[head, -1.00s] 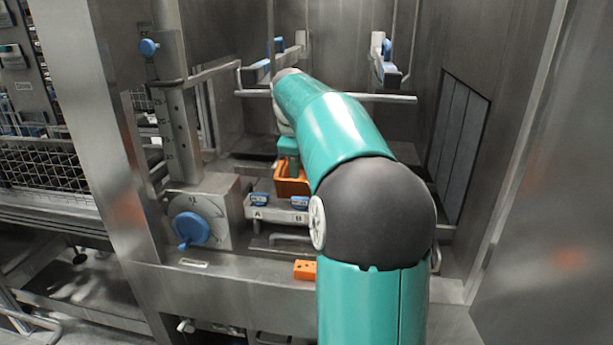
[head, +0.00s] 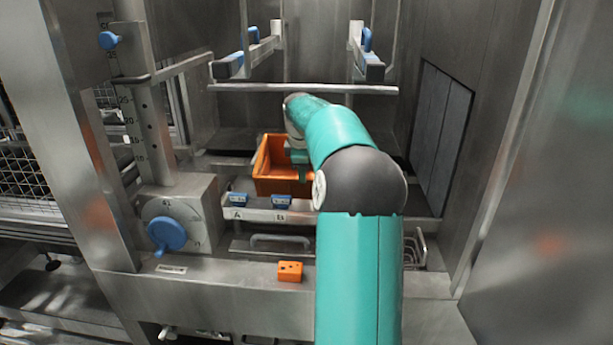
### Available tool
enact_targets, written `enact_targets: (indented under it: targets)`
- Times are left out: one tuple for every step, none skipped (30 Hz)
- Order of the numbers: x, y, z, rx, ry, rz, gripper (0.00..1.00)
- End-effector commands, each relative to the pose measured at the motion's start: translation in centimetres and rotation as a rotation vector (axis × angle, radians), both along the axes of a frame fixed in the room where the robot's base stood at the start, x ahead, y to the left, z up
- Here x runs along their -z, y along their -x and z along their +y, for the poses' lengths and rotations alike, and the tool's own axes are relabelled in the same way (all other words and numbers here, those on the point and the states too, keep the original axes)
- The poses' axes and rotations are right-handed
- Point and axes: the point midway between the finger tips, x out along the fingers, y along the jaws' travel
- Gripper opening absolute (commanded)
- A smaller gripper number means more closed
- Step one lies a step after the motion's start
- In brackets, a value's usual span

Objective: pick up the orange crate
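The orange crate (head: 268,165) is an open-topped box behind the front ledge of the washer chamber, left of my arm. Its left and front walls show; my arm covers part of its right side. My gripper (head: 301,172) is a small teal shape at the end of my arm, pointing down at the crate's right part. It overlaps the crate in the picture; I cannot tell whether it touches a wall. Its fingers are too small and partly hidden to show whether they are open or shut.
A metal shelf (head: 262,214) with blue clips marked A and B stands before the crate. A small orange block (head: 290,271) lies on the front sill. A blue knob (head: 167,235) is at left. A horizontal bar (head: 290,88) and two blue-ended rails hang behind.

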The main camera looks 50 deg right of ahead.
Motion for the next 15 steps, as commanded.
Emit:
enact_targets:
  targets:
    - [0.5,0.0,-0.1,0.001,-0.002,0.002,0.33]
    - [0.6,-0.1,-0.2,0.001,-0.002,0.002,0.33]
    - [0.8,-0.1,-0.2,0.001,-0.002,0.002,0.33]
    - [1.0,-0.2,-0.3,0.0,-0.003,0.003,0.33]
    - [1.3,-0.2,-0.3,0.0,-0.002,0.002,0.33]
    - [1.7,-0.4,-0.4,0.0,-0.002,0.002,0.33]
    - [2.1,-0.5,-0.5,0.0,-0.004,0.002,0.33]
    - [2.6,-0.6,-0.5,0.0,-0.005,0.002,0.33]
    - [3.2,-0.7,-0.7,0.0,-0.004,0.003,0.33]
    - [3.7,-0.8,-0.8,0.0,-0.004,0.003,0.33]
    - [4.2,-0.9,-0.9,0.001,-0.003,0.002,0.33]
    - [4.7,-1.0,-1.1,0.001,-0.003,0.002,0.33]
    - [5.0,-1.1,-1.2,0.001,-0.003,0.002,0.33]
    - [5.3,-1.2,-1.2,0.001,-0.003,0.001,0.33]
    - [5.5,-1.3,-1.3,0.001,-0.002,0.0,0.33]
